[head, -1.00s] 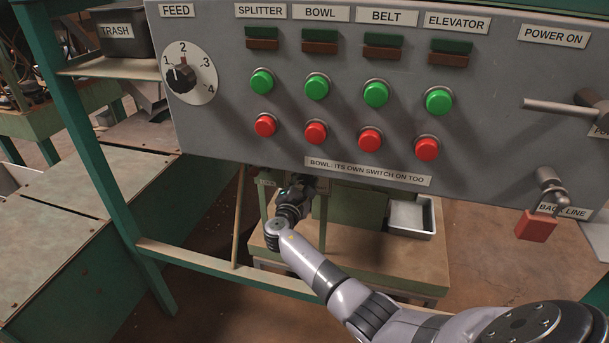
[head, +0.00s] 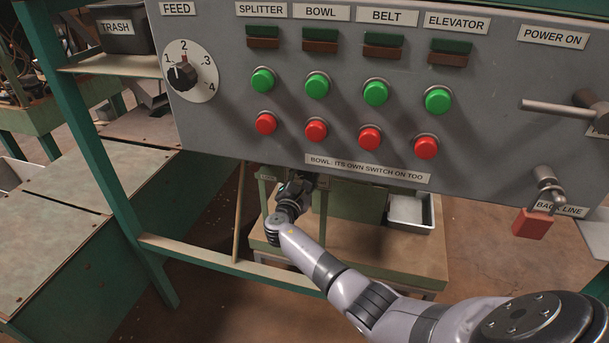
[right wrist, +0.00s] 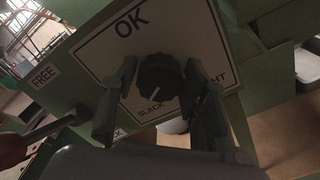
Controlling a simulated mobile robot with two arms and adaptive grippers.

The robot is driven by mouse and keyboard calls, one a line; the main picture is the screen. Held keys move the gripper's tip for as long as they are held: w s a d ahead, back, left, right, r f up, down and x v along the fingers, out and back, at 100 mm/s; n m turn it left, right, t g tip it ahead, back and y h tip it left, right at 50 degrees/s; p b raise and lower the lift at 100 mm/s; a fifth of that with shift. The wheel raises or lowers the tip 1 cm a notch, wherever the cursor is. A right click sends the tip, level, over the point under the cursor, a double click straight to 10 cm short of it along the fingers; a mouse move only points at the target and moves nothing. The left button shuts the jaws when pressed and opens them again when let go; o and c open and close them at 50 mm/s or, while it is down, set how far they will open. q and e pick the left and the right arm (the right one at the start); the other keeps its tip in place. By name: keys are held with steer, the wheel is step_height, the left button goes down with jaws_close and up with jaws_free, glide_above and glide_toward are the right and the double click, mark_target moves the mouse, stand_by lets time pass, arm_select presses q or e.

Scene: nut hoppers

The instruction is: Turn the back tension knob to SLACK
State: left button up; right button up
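The back tension knob (right wrist: 160,77) is a dark ribbed dial on a white plate (right wrist: 104,57) in the right wrist view. Its white mark points down-left, toward the word SLACK (right wrist: 150,108). OK stands at the upper left of the plate, and the label at the right is partly covered by a finger. My right gripper (right wrist: 161,72) is open, with one finger on each side of the knob and what look like narrow gaps. In the head view my right gripper (head: 297,190) is under the grey panel, which hides the knob. My left gripper is not in view.
The grey control panel (head: 240,135) with green and red buttons hangs just above my right gripper. A green rail (head: 210,268) crosses below my right forearm. In the right wrist view a lever with a red grip (right wrist: 14,150) stands at the left, near a FREE label (right wrist: 45,76).

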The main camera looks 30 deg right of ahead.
steer(key=shift+o, duration=1.2)
steer(key=shift+s+a, duration=0.1)
steer(key=v, duration=1.1)
steer(key=shift+s+a, duration=0.25)
steer(key=shift+a, duration=0.1)
